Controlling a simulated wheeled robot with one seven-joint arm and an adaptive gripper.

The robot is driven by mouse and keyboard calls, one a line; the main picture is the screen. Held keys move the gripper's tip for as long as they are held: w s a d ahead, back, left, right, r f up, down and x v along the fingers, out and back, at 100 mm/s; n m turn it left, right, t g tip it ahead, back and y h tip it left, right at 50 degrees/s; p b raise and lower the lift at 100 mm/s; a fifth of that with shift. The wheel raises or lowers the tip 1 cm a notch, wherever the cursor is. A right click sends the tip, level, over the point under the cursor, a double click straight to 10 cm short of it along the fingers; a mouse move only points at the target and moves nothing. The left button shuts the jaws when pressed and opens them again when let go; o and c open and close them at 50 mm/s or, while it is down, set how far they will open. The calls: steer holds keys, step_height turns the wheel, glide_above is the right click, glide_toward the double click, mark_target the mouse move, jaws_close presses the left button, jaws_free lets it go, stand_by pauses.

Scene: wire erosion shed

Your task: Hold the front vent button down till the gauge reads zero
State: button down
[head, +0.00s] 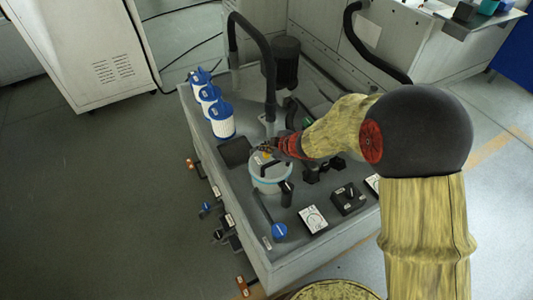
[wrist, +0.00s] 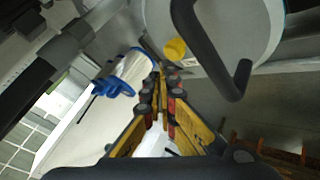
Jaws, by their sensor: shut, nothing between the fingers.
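A round yellow button (wrist: 175,49) sits on the pale lid of a canister (wrist: 225,25), beside a dark bar handle (wrist: 212,60). In the head view the canister (head: 268,183) stands on the grey bench, and my gripper (head: 268,146) is over the far side of its lid. My gripper (wrist: 166,68) is shut and empty, its tips close to the button in the wrist view. I cannot tell whether they touch it. A white-faced gauge (head: 313,219) lies near the bench front; its needle is too small to read. Another white face (head: 373,184) is partly hidden by my arm.
Several blue-topped white filters (head: 222,122) stand at the bench's left edge. A black pipe (head: 265,50) arches behind the canister. A blue knob (head: 279,231) and a black switch box (head: 347,198) are near the front. Valves stick out from the bench's left side.

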mark_target(265, 155)
steer(key=shift+f, duration=0.1)
steer(key=shift+f, duration=0.3)
steer(key=shift+s+f+b, duration=0.1)
steer(key=shift+f+b, duration=0.35)
steer(key=shift+f, duration=0.15)
stand_by(3.1)
steer(key=shift+r, duration=0.15)
steer(key=shift+r+p, duration=0.9)
steer(key=shift+p, duration=0.2)
step_height(265, 155, up, 5)
steer(key=p, duration=0.5)
